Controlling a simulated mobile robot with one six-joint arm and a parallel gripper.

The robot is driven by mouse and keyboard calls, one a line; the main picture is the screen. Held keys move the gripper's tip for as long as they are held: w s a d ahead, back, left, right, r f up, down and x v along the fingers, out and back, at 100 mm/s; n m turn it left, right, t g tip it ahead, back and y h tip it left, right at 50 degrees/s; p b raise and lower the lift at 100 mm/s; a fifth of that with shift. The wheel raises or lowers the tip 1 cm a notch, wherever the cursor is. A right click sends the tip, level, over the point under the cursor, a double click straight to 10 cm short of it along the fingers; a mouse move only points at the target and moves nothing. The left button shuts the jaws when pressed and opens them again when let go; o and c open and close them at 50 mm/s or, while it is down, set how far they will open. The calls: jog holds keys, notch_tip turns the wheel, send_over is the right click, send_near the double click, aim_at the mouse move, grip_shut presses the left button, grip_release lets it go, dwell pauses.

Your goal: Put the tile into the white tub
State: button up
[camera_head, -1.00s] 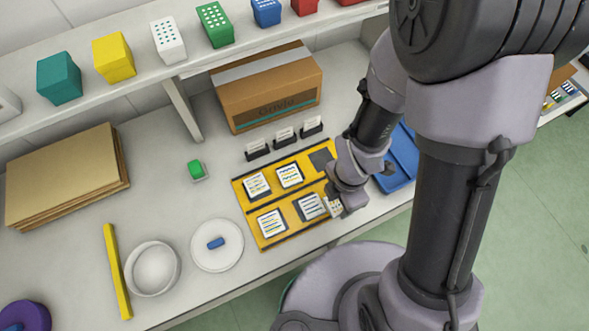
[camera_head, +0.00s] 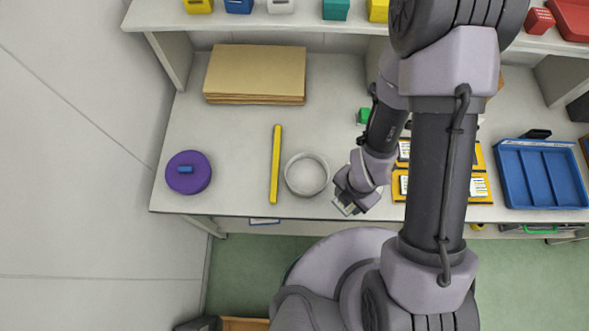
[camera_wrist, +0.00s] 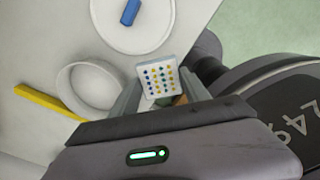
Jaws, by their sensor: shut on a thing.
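The tile (camera_wrist: 158,80) is white with rows of small coloured dots. In the wrist view it is between the two fingers of my gripper (camera_wrist: 158,96), which is shut on it. In the head view my gripper (camera_head: 346,207) is just right of the white tub, near the table's front edge; the tile is hard to make out there. The white tub (camera_head: 289,181) is round, open and looks empty. It also shows in the wrist view (camera_wrist: 64,92), left of the tile and apart from it.
A white lid with a blue handle (camera_wrist: 131,13) lies beside the tub. A yellow bar (camera_head: 275,165) lies left of the tub, then a purple round thing (camera_head: 188,172). Brown boards (camera_head: 255,72) lie behind. A blue tray (camera_head: 541,173) is far right.

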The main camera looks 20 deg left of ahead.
jog(key=w+a+f+b, duration=0.1)
jog(key=b, duration=0.3)
jog(key=a+f+b, duration=0.1)
jog(key=a+b, duration=0.1)
jog(key=b, duration=0.2)
jog(key=shift+w+f+b, duration=0.15)
jog(key=shift+w+b, duration=0.2)
jog(key=shift+w, duration=0.05)
send_over(307, 177)
jog(key=shift+s+d+r+b, duration=0.15)
jog(key=shift+r+b, duration=0.15)
jog(key=shift+b, duration=0.05)
jog(key=shift+a+f, duration=0.15)
jog(key=shift+a, duration=0.05)
notch_tip(307, 177, down, 4)
jog(key=shift+r+b, duration=0.25)
jog(key=shift+b, duration=0.65)
jog(key=shift+r, duration=0.15)
jog(key=o, duration=1.5)
jog(key=shift+c, duration=0.2)
